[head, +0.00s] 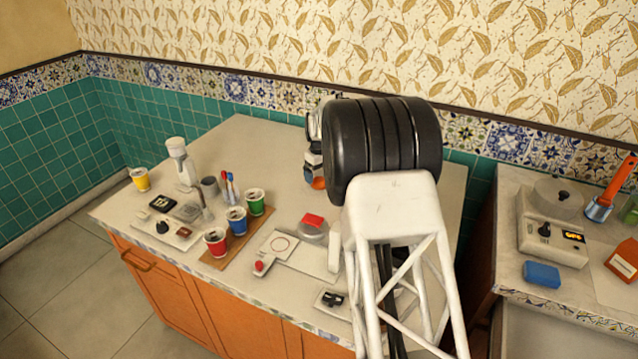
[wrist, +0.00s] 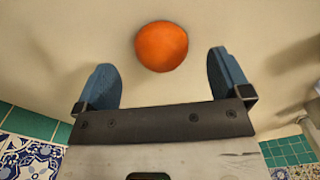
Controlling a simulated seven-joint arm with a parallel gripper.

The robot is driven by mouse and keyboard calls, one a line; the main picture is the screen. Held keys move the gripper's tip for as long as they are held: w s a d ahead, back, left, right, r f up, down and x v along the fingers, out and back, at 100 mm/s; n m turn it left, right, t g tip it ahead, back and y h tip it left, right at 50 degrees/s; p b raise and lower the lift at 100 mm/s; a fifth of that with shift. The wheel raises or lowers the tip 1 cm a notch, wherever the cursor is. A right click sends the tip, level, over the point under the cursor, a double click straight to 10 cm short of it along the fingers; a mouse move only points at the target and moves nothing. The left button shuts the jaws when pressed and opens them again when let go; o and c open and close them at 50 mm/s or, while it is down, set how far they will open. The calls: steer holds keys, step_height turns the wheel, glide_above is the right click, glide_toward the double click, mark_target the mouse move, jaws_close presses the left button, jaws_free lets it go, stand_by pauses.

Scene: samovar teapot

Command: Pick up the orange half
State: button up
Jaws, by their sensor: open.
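The orange half (wrist: 161,47) shows in the wrist view as a round orange shape on the pale countertop. My gripper (wrist: 165,72) is open and empty, with one blue finger on each side. In the head view, a small part of the orange half (head: 319,183) shows at the left edge of my arm, beside a blue finger of my gripper (head: 310,174).
Red, blue and green cups (head: 237,220) stand on a brown board left of my arm. A grey round device with a red top (head: 313,227) stands nearer the front. A second counter at the right holds a white appliance (head: 552,235) and a blue sponge (head: 542,274).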

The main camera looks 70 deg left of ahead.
mark_target(320, 179)
steer(key=shift+f, duration=1.65)
steer(key=c, duration=1)
steer(key=shift+r, duration=0.15)
steer(key=shift+c, duration=0.2)
steer(key=shift+r, duration=1.5)
steer(key=shift+s+d+r, duration=0.1)
steer(key=shift+d+r, duration=0.1)
steer(key=shift+s+d+r, duration=0.2)
steer(key=shift+s+d, duration=0.45)
steer(key=shift+d, duration=1.9)
steer(key=shift+s+d+r, duration=0.25)
steer(key=shift+s+d, duration=0.35)
steer(key=shift+d, duration=1.9)
steer(key=shift+s+d+r, duration=0.2)
steer(key=shift+s+d, duration=0.45)
steer(key=shift+d, duration=1.9)
